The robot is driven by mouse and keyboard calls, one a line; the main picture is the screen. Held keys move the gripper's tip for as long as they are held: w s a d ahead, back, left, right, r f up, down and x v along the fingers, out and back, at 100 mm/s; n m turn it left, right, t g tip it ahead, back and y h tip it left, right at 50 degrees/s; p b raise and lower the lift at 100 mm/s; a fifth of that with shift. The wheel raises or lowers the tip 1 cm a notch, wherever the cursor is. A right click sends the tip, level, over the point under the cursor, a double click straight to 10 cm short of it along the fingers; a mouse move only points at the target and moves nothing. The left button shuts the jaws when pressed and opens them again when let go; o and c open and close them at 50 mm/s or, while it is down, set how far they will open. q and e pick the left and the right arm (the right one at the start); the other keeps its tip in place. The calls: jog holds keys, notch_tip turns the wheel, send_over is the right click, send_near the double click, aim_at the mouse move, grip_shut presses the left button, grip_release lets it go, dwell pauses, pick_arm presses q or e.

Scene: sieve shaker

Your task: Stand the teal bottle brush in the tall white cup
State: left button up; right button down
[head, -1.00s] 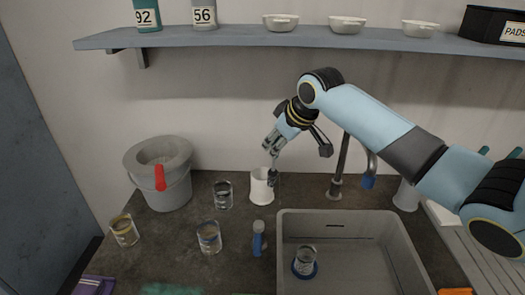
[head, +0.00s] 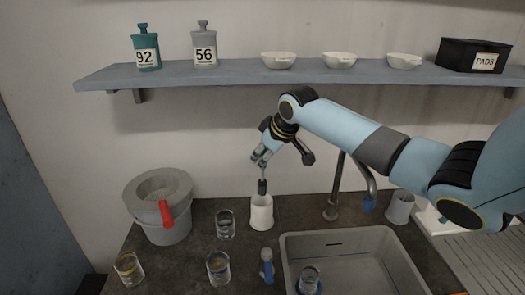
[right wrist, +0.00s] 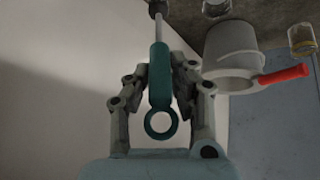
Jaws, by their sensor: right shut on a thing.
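My right gripper (head: 262,160) is shut on the teal bottle brush. Its teal handle (right wrist: 160,75) lies between the fingers in the right wrist view, with the ring end toward the palm. In the head view the brush hangs about upright, and its dark bristle head (head: 262,187) is right at the mouth of the tall white cup (head: 261,213). I cannot tell whether the tip is just above the rim or slightly inside. My left gripper is not in view.
A grey bucket (head: 166,228) with a red handle stands left. Several glasses, one of them (head: 225,224) near the cup, stand on the counter. A blue-grey bottle (head: 266,265), the grey sink (head: 345,238) and a tap (head: 332,205) are close by. A shelf (head: 235,75) runs above.

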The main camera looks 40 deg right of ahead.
aim_at(263, 178)
jog(key=shift+f, duration=0.85)
jog(key=f+b, duration=0.1)
jog(key=b, duration=0.1)
jog(key=f+b, duration=0.3)
jog(key=b, duration=0.1)
jog(key=shift+w+d+f, duration=0.15)
jog(key=shift+w+d, duration=0.15)
jog(key=shift+w, duration=0.05)
jog(key=shift+w+d+f+b, duration=0.15)
jog(key=shift+f+b, duration=0.2)
jog(key=shift+f, duration=0.3)
jog(key=shift+w+d+f+b, duration=0.15)
jog(key=shift+f+b, duration=0.2)
jog(key=shift+f, duration=0.3)
jog(key=c, duration=1.1)
grip_release()
jog(key=shift+o, duration=0.2)
jog(key=v, duration=1.2)
